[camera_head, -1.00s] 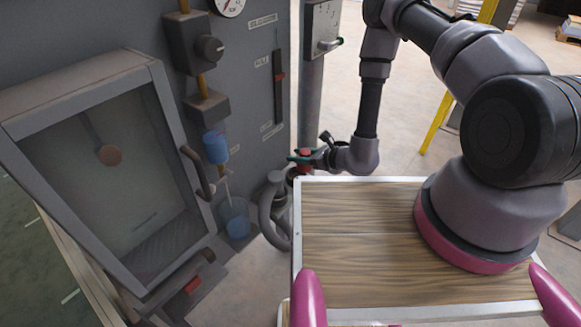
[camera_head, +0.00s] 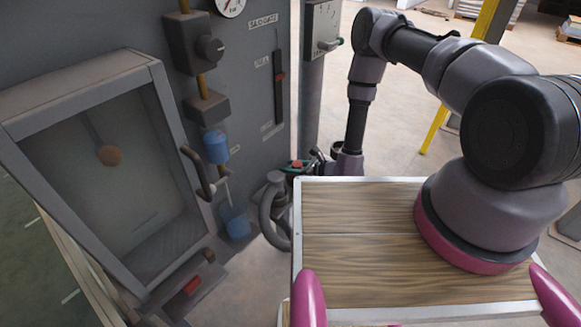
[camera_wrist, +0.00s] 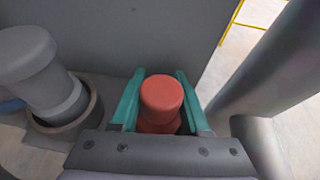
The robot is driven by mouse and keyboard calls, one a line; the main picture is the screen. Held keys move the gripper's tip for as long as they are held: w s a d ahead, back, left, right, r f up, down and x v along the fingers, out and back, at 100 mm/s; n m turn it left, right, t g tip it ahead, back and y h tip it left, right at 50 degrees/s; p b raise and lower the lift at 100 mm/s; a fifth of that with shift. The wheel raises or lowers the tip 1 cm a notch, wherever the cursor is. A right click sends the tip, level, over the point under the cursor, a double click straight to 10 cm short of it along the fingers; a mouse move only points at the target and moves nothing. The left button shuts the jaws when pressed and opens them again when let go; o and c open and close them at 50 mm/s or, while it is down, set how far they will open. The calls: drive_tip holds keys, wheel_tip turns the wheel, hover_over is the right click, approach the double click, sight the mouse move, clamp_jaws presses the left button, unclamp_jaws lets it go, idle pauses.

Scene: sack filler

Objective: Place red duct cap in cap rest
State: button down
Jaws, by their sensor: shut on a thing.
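The red duct cap (camera_wrist: 162,98) is between the two teal fingers of my gripper (camera_wrist: 158,90) in the wrist view. The fingers are shut on it, one on each side, and its rounded top faces the camera. In the head view, the cap (camera_head: 297,163) and my gripper (camera_head: 300,166) are small, just beyond the wooden top's back left corner and beside the grey machine. The cap's lower part is hidden by the gripper. I cannot make out the cap rest for certain in either view.
A grey capped cylinder (camera_wrist: 45,75) stands in a round collar (camera_wrist: 72,122) left of the gripper. A curved grey pipe (camera_head: 268,212) rises beside the machine panel (camera_head: 255,90). A grey post (camera_head: 312,95) stands behind. The wooden top (camera_head: 360,245) is bare in front.

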drive_tip(key=shift+f, duration=0.1)
drive_tip(key=shift+c, duration=1.9)
unclamp_jaws()
